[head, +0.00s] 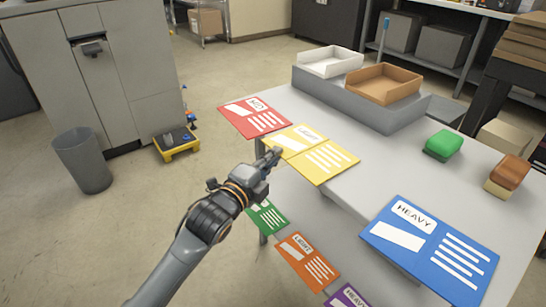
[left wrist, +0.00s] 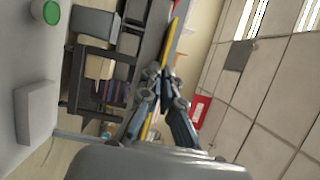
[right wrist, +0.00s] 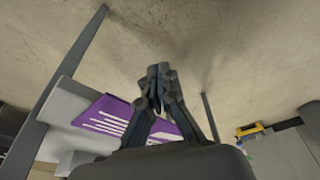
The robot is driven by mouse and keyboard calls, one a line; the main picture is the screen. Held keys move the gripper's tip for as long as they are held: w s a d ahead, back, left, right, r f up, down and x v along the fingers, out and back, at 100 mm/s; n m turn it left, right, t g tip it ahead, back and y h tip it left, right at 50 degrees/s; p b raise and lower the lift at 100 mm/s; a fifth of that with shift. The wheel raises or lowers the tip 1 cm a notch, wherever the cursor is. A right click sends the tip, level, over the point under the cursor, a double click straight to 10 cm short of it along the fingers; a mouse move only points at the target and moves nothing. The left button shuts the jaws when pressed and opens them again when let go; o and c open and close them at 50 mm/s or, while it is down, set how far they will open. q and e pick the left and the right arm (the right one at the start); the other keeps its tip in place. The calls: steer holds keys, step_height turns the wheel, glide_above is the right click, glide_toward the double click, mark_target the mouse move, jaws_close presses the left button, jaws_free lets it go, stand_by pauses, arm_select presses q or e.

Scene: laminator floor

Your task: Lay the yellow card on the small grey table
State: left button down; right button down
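The yellow card (head: 325,160), with a white label and white lines, is at the near left edge of a grey table (head: 345,205), partly over its top. I cannot tell whether it touches the top. My left gripper (head: 272,156) is at the card's near left edge. In the left wrist view the card (left wrist: 174,28) shows edge-on as a thin yellow strip between the fingers (left wrist: 165,74), which are closed on it. My right gripper (right wrist: 157,72) is shut and empty, beside a purple card (right wrist: 105,118); it is out of the head view.
A red card (head: 254,117) lies beside the yellow one, a blue card (head: 430,250) nearer. Green (head: 267,217), orange (head: 308,262) and purple (head: 346,296) cards sit lower. White (head: 330,62) and brown (head: 383,84) trays stand at the back. Green (head: 443,144) and brown (head: 508,174) blocks stand right.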

arm_select(q)
steer(key=c, duration=1.9)
jaws_free()
steer(key=shift+f, duration=0.1)
steer(key=o, duration=0.4)
